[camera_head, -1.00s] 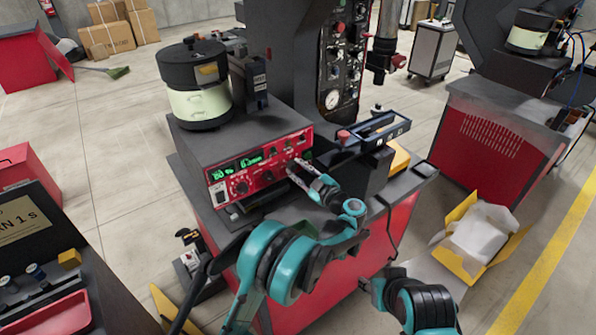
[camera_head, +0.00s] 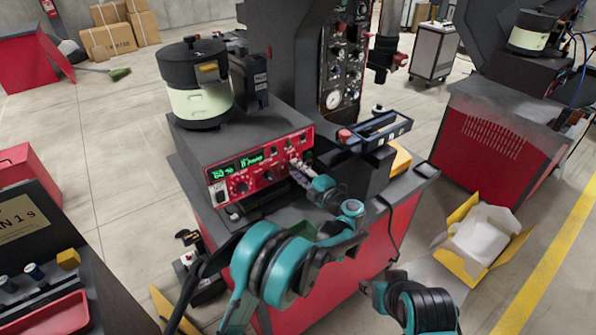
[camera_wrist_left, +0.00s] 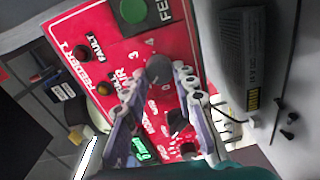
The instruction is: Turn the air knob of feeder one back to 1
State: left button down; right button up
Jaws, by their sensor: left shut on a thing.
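The red control panel of feeder one (camera_head: 255,170) faces me below the bowl, with green displays and several knobs. In the left wrist view the panel (camera_wrist_left: 75,28) fills the middle, with "FEEDER 1", "FAULT" and a partly hidden "AIR" label. My left gripper (camera_head: 295,164) is at the panel's right part. In the left wrist view its two fingers (camera_wrist_left: 158,82) are closed on a dark round knob (camera_wrist_left: 158,67) beside the "AIR" label and a "3". The fingers hide the knob's pointer and part of its scale. My right arm shows at lower right; its fingers are not clear.
The feeder bowl (camera_head: 199,92) stands on top of the control box. A dark tray-like frame (camera_head: 377,131) is to the right of the gripper. A yellow box with white lining (camera_head: 478,240) lies on the floor at right. Another dark knob (camera_wrist_left: 177,121) sits near the fingers.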

pick_arm(q)
jog(key=shift+n, duration=0.5)
jog(key=c, duration=1.2)
grip_release()
jog(key=shift+w+a, duration=0.1)
